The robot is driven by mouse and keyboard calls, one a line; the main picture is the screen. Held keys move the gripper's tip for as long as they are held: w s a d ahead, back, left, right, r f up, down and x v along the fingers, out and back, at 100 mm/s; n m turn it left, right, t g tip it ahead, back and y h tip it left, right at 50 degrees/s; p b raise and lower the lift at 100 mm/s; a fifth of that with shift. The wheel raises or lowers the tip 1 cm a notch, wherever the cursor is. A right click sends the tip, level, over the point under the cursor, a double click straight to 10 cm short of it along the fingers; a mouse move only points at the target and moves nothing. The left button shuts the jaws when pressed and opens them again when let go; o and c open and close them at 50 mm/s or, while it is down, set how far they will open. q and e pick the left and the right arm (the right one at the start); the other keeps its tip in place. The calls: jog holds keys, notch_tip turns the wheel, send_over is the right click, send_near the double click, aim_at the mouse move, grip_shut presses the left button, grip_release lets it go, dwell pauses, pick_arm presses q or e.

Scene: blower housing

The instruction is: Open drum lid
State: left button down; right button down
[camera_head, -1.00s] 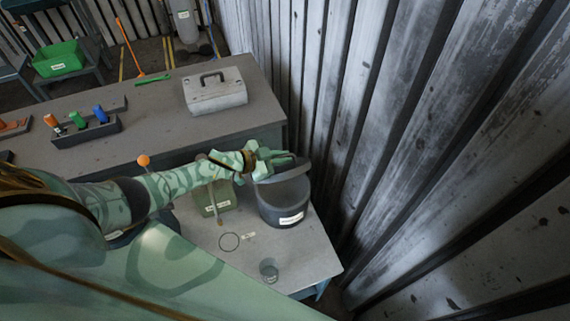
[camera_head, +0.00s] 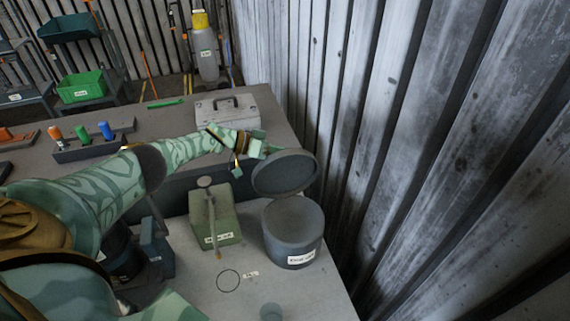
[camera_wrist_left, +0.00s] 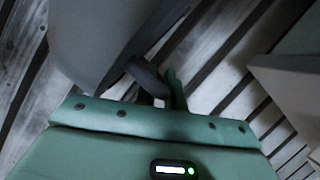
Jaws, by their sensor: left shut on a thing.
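The dark grey drum (camera_head: 292,234) stands on the lower table's right side with a white label on its front. Its round lid (camera_head: 285,174) is raised and tilted up at the back, and the drum's top shows below it. My left gripper (camera_head: 262,150) is at the lid's upper left edge, shut on a part of the lid. In the left wrist view the lid (camera_wrist_left: 105,40) fills the upper left, and a dark handle-like piece (camera_wrist_left: 147,78) runs from it to the left gripper's fingers (camera_wrist_left: 160,92). My right gripper is not in view.
A green box with a lever (camera_head: 215,220) stands left of the drum. A ring (camera_head: 228,281) and a glass (camera_head: 271,312) are on the table in front. A grey toolbox (camera_head: 228,109) sits on the bench behind. A corrugated wall (camera_head: 400,130) stands close on the right.

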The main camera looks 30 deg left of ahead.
pick_arm(q)
jog(key=shift+w+a+f, duration=0.15)
jog(key=shift+a+f, duration=0.05)
dwell(0.4)
jog(key=c, duration=1.8)
grip_release()
jog(key=shift+o, duration=0.2)
jog(key=shift+r, duration=0.1)
jog(key=shift+a+r, duration=0.1)
jog(key=shift+a, duration=0.1)
jog(key=v, duration=1.5)
jog(key=shift+s+a+p, duration=0.3)
jog(key=shift+r, duration=0.1)
